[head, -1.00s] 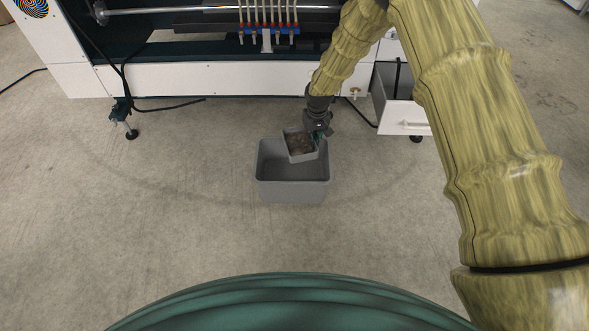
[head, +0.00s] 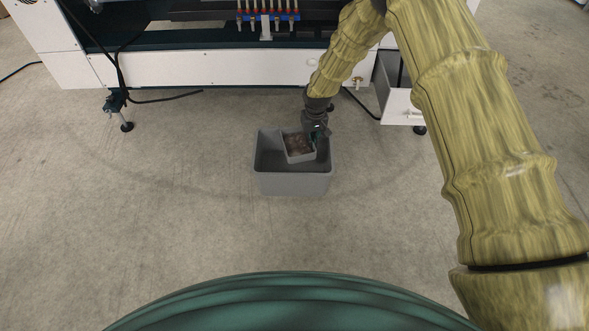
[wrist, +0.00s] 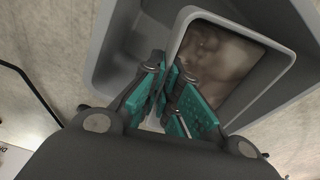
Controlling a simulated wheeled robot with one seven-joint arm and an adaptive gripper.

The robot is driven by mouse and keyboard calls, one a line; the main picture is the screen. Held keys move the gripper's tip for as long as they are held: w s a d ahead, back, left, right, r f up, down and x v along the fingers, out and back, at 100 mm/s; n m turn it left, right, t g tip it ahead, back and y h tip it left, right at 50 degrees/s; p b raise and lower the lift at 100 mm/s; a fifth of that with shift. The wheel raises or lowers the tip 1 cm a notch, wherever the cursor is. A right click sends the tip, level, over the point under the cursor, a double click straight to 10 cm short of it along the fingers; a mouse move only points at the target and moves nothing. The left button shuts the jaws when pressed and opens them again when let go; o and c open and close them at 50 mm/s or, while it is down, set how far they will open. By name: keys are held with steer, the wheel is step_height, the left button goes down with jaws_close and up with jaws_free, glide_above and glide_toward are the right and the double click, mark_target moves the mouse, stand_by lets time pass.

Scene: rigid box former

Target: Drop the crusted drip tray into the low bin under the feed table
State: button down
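The drip tray (head: 299,144) is a small grey open box with a brown crust on its floor. It is over the mouth of the larger grey bin (head: 293,184), toward the bin's back right, and seems partly inside. My gripper (head: 316,132) is at the tray's right side. In the wrist view, the teal finger pads of my gripper (wrist: 174,88) are close together around the near wall of the tray (wrist: 232,24), shut on it. The crust fills the tray's floor, and the bin's rim (wrist: 103,30) surrounds the tray. The gap between tray and bin floor is hidden.
The bin stands on open concrete floor in front of a white and dark green machine (head: 210,74). An open white drawer (head: 400,105) is to the right. A black cable and a levelling foot (head: 124,124) are at left. Floor around the bin is clear.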

steer(key=shift+f, duration=0.1)
steer(key=c, duration=1.6)
jaws_free()
steer(key=shift+o, duration=0.2)
step_height(320, 180, up, 12)
steer(key=s, duration=0.1)
steer(key=shift+s+d, duration=0.2)
